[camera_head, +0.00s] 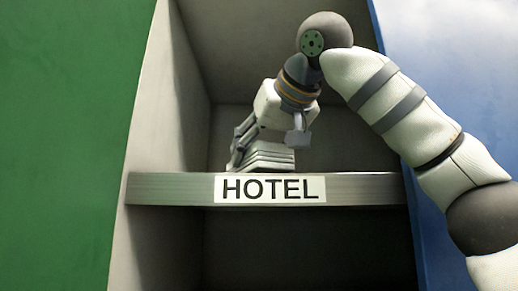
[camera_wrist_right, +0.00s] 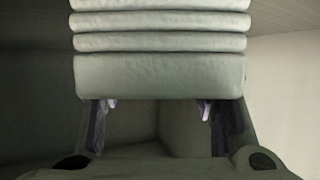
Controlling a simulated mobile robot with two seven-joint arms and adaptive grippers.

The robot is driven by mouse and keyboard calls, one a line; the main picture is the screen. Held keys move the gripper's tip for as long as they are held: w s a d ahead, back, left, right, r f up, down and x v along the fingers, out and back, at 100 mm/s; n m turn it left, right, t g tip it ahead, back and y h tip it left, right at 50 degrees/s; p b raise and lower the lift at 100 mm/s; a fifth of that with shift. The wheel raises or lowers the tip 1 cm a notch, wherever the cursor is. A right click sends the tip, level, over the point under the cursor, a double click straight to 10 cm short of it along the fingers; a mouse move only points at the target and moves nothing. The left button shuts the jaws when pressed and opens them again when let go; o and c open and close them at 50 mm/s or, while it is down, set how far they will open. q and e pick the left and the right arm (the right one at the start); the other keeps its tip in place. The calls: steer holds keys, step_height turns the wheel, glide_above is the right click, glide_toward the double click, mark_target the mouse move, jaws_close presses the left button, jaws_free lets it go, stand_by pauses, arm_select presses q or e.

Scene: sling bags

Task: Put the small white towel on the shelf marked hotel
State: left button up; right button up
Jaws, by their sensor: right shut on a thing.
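The shelf marked HOTEL (camera_head: 160,189) is a grey board with a white label (camera_head: 270,189) on its front edge. My right gripper (camera_head: 258,138) is inside the compartment above this board. It is shut on the small white towel (camera_head: 268,157), which shows as several stacked folds just above or on the board. Whether the towel touches the board is unclear. In the right wrist view the towel (camera_wrist_right: 160,75) fills the upper middle, with the dark fingers of my right gripper (camera_wrist_right: 160,108) at its lower left and lower right. My left gripper is not in view.
The compartment has a pale left wall (camera_head: 165,100) and a shadowed back. A green panel (camera_head: 65,140) stands on the left and a blue panel (camera_head: 460,70) on the right. Below the board is a dark open space (camera_head: 310,245). Free room shows right of the towel.

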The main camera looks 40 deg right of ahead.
steer(key=shift+f, duration=0.55)
steer(key=o, duration=1.3)
steer(key=v, duration=0.7)
steer(key=shift+s+r, duration=0.1)
steer(key=shift+s, duration=0.15)
